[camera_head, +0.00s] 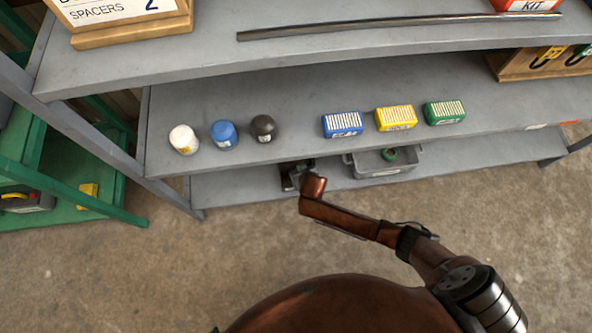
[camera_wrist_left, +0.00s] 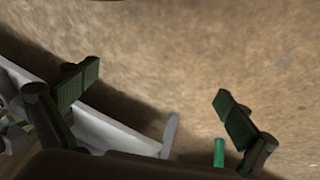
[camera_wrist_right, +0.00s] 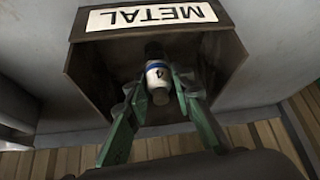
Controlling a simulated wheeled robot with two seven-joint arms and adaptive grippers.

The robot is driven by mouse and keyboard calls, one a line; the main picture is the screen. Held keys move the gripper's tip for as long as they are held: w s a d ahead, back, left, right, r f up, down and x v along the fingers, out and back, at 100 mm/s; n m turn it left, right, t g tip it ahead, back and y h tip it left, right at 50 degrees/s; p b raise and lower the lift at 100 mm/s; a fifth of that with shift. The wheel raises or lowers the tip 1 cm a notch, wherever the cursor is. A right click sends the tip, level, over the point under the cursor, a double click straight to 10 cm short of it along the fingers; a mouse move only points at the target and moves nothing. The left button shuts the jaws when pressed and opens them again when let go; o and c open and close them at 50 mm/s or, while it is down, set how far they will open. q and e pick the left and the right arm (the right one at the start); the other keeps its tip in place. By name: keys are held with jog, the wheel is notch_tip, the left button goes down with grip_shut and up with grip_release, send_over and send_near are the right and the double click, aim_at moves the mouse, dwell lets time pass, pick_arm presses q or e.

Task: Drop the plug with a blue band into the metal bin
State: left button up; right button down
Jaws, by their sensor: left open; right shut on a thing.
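The plug (camera_wrist_right: 160,84) is white with a blue band, a dark end and a "4" on it. It shows in the right wrist view between the green fingers of my right gripper (camera_wrist_right: 155,88), which is shut on it. The metal bin (camera_wrist_right: 85,78), a dark box with a white "METAL" label, opens behind and around the plug. I cannot tell how deep inside the plug is. My left gripper (camera_wrist_left: 155,84) is open and empty over the floor.
White (camera_head: 184,140), blue (camera_head: 223,136) and dark (camera_head: 263,128) jars and blue (camera_head: 343,124), yellow (camera_head: 396,118) and green (camera_head: 445,112) boxes stand on the middle shelf (camera_head: 300,95). A grey tray (camera_head: 378,168) holding something green sits on the lower shelf.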

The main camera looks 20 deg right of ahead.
jog(key=c, duration=1.7)
grip_release()
jog(key=shift+o, duration=0.2)
jog(key=shift+r, duration=0.1)
jog(key=shift+r, duration=0.25)
pick_arm(q)
jog(key=s+a+r+g+y+p, duration=0.2)
jog(key=s+a+r+g+p, duration=0.2)
jog(key=s+a+r+p, duration=0.35)
jog(key=f, duration=0.2)
jog(key=s+f, duration=0.1)
jog(key=f, duration=0.1)
jog(key=shift+s+d, duration=0.1)
jog(key=shift+d, duration=0.05)
pick_arm(e)
jog(key=v, duration=1.2)
jog(key=shift+r, duration=0.25)
